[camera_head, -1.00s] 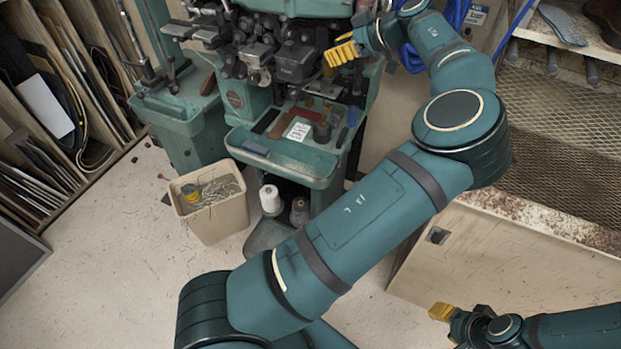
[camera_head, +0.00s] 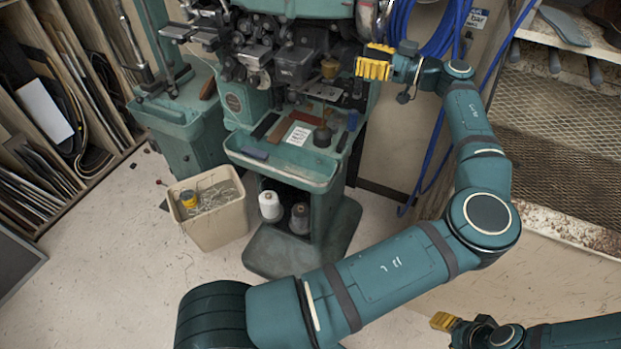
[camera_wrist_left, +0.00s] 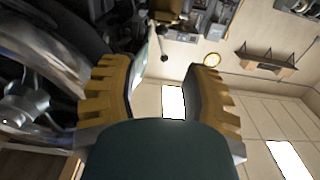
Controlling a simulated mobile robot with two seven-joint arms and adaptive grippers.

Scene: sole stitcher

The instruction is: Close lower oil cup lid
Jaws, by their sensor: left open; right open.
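A small brass-coloured cup (camera_head: 329,68), which looks like an oil cup, sits on the front of the green stitching machine (camera_head: 307,8). Whether its lid is open or shut is too small to tell. My left gripper (camera_head: 373,62), with yellow fingers, is just right of the cup and apart from it. In the left wrist view its fingers (camera_wrist_left: 158,95) are spread with nothing between them. A brownish part (camera_wrist_left: 170,14) shows beyond them at the top; I cannot tell if it is the cup. My right gripper (camera_head: 442,321) is open, low at the right, far from the machine.
The machine's tray (camera_head: 290,160) holds small tools, a white card and a dark pot. A bin (camera_head: 215,215) stands at left front. Blue hoses (camera_head: 436,35) hang behind my left gripper. A mesh shelf (camera_head: 560,125) is at right. A wheel (camera_wrist_left: 40,95) is close left of the fingers.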

